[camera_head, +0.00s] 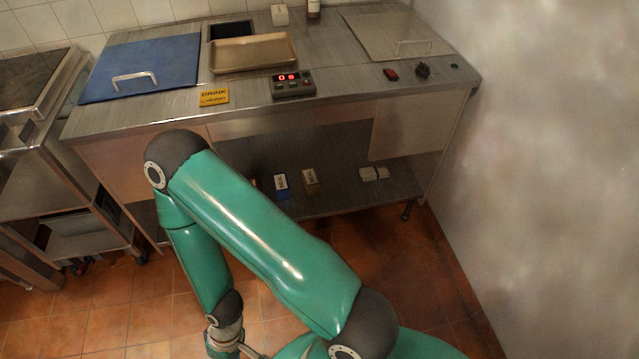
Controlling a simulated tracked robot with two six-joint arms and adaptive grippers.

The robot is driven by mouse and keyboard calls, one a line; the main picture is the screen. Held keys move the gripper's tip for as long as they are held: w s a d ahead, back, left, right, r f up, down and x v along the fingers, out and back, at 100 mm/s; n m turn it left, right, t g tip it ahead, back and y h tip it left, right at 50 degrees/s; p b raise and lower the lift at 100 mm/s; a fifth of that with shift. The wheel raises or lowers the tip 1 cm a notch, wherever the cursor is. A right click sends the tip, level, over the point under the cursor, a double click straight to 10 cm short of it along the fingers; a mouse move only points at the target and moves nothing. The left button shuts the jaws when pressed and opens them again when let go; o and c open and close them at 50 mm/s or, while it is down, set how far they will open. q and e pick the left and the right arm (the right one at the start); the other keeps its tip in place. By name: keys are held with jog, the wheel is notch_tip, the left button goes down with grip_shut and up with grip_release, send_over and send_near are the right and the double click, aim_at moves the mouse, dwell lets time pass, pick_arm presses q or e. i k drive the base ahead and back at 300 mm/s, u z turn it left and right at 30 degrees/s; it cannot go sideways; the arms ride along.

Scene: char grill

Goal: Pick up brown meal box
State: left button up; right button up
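A small brown box with a pale label (311,187) stands on the lower shelf under the steel counter, near the middle of the picture. I take it to be the brown meal box. A blue box with a white label (281,188) stands just left of it, with a gap between them. One of my green arms rises from the bottom and bends back down at the left, in front of the counter. Its wrist is at the bottom edge, away from the boxes. No gripper fingers show, and I cannot tell what either gripper holds.
The steel counter (345,75) overhangs the lower shelf (340,198). Pale items (374,174) lie on the shelf's right. A closed panel (408,132) hangs under the counter at right. A grill stand (50,150) is at left, a wall (560,150) at right. Tiled floor (400,270) is open in front.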

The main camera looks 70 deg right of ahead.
aim_at(310, 181)
jog(key=u, duration=1.55)
jog(key=i, duration=0.1)
jog(key=z, duration=3.25)
jog(key=i, duration=0.8)
jog(key=u, duration=0.2)
jog(key=k, duration=0.9)
jog(key=z, duration=0.15)
jog(key=i, duration=1.2)
